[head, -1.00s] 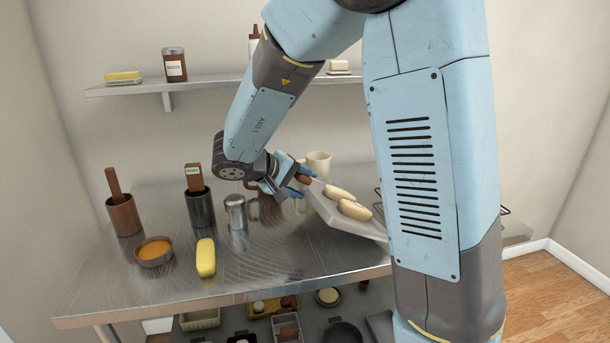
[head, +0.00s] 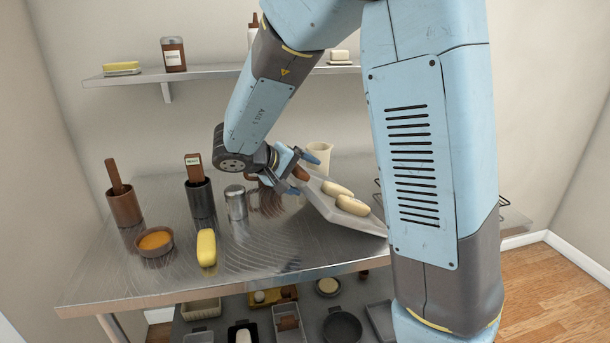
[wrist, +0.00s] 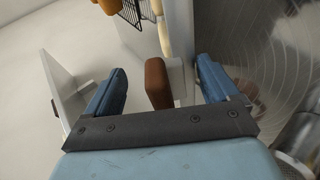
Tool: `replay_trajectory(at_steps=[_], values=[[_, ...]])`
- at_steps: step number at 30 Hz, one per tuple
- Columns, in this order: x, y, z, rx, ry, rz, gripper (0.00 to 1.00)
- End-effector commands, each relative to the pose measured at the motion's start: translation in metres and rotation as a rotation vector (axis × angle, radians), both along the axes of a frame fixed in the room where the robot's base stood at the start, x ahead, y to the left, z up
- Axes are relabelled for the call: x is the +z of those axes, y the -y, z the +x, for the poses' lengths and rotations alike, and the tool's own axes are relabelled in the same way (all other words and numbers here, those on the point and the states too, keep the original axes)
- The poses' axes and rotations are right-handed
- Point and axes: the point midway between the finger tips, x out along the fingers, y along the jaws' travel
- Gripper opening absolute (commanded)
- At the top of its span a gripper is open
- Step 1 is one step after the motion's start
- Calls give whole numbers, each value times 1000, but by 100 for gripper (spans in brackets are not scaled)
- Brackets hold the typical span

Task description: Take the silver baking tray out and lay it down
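A light grey tray (head: 330,207) with a low rim lies on the steel counter, partly hidden behind my arm. It holds pale oblong loaves (head: 350,205). My gripper (head: 302,173) is at that end. In the wrist view my gripper (wrist: 160,88) is open, with the brown piece (wrist: 155,84) between its fingers and a gap on each side. The pale tray edge (wrist: 181,78) is just beyond. On the lower shelf, a grey rectangular tray (head: 380,318) is partly hidden; I cannot tell which tray is the silver baking one.
A steel canister (head: 236,203), black holder (head: 200,204), brown holder (head: 124,206), orange-filled bowl (head: 155,242) and yellow loaf (head: 206,248) stand left on the counter (head: 120,280). A cream jug (head: 318,158) is behind my gripper. The counter's front middle is clear.

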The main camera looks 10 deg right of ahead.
Motion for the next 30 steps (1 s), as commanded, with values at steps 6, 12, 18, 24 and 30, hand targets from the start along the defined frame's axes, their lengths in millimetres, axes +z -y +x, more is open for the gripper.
replay_trajectory(at_steps=[6, 12, 18, 24, 30], values=[[10, -13, -5, 1, 3, 1, 87], [31, -42, -18, 2, 2, 2, 87], [53, -72, -31, 3, 3, 2, 87], [69, -93, -41, 1, 2, 1, 87], [76, -103, -45, 1, 0, 0, 87]])
